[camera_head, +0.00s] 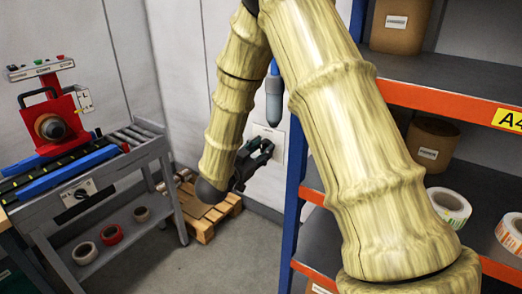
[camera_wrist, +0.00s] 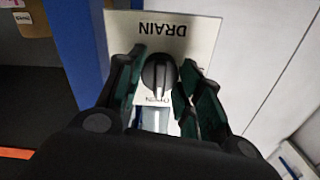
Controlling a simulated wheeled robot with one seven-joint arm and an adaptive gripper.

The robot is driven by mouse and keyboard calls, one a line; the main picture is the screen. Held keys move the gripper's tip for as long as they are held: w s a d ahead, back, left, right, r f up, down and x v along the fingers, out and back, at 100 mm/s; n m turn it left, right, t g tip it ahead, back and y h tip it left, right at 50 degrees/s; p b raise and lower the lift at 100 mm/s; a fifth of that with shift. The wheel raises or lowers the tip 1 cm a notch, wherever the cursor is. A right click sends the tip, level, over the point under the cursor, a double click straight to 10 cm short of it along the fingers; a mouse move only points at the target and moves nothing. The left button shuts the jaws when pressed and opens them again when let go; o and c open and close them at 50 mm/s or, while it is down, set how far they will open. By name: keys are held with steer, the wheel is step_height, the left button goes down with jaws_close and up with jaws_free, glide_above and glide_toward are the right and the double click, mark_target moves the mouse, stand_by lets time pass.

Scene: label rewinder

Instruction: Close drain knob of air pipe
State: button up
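The drain knob (camera_wrist: 158,72) is a round black knob with a raised grip, upright in the wrist view. It sits on a white plate (camera_wrist: 205,30) whose word "DRAIN" appears upside down. Small lettering below the knob looks like an upside-down "OPEN"; a label on its right is mostly hidden by a finger. My gripper (camera_wrist: 160,66) is open, with its dark green fingers on either side of the knob; contact cannot be told. In the head view my gripper (camera_head: 254,158) is at the plate (camera_head: 268,133), under the grey air unit (camera_head: 274,100) with its blue pipe; the knob is hidden there.
A blue and orange shelf rack (camera_head: 295,180) with boxes and label rolls stands close on the right of my gripper. The label rewinder (camera_head: 52,125) and its roller table (camera_head: 100,178) are on the left. A wooden pallet (camera_head: 205,232) lies on the floor below.

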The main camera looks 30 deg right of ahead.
steer(key=shift+c, duration=1.3)
steer(key=shift+r+p, duration=0.1)
steer(key=shift+p, duration=0.2)
steer(key=shift+r+n+p, duration=0.15)
steer(key=shift+n+p, duration=0.75)
steer(key=shift+n, duration=0.1)
steer(key=n+p, duration=0.5)
steer(key=n, duration=0.1)
steer(key=shift+a, duration=0.1)
steer(key=n+p, duration=0.3)
steer(key=n, duration=0.1)
steer(key=shift+n, duration=0.4)
steer(key=shift+f+n+p, duration=0.2)
steer(key=shift+n+p, duration=1.25)
steer(key=shift+n, duration=1.05)
